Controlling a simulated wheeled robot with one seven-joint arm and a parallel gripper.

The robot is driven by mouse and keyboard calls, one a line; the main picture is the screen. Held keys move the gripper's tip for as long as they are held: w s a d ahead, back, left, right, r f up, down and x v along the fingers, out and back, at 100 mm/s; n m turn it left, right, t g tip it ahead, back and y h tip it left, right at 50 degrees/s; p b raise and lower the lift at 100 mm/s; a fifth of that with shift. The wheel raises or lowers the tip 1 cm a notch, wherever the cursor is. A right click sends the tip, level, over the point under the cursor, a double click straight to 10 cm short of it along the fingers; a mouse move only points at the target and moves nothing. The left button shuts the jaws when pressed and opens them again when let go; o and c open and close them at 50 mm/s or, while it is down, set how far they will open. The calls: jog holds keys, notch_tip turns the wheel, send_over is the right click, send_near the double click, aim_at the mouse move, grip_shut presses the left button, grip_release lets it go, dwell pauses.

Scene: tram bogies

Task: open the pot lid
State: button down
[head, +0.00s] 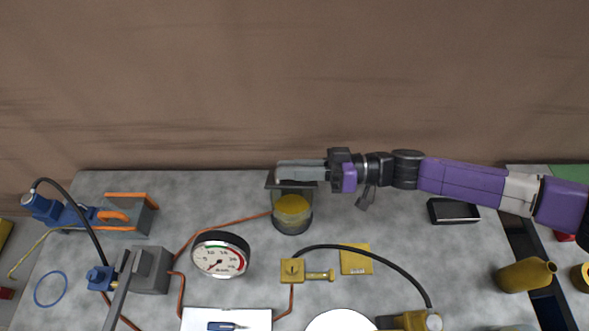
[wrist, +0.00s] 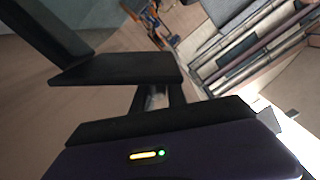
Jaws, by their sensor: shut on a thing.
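The pot (head: 292,216) is a clear, round container with yellow contents, standing at the back of the grey table. A dark, flat lid (head: 271,182) shows at its top rim, partly covered by my gripper. I cannot tell how far the lid is tilted or whether it touches the rim. My gripper (head: 282,172) reaches in from the right and is shut on the lid's edge at the pot's top. In the wrist view, the dark fingers (wrist: 150,95) fill the near part, and the pot cannot be made out.
A pressure gauge (head: 220,254) stands front left of the pot, near copper pipes. A yellow valve (head: 292,271) with a black hose is in front. A black box (head: 453,211) lies to the right. A brown wall (head: 300,80) rises behind the table.

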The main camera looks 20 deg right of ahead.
jog(key=w+m, duration=0.2)
jog(key=w+d+m, duration=0.1)
jog(key=shift+d+r+m, duration=0.1)
jog(key=shift+r+m, duration=0.2)
jog(key=shift+r, duration=0.1)
jog(key=shift+w+d, duration=0.2)
jog(key=shift+w, duration=0.35)
jog(key=shift+f, duration=0.1)
jog(key=c, duration=1.4)
grip_release()
jog(key=shift+o, duration=0.2)
jog(key=b+v, duration=0.1)
jog(key=v, duration=0.6)
jog(key=shift+s+d, duration=0.15)
jog(key=shift+d, duration=0.2)
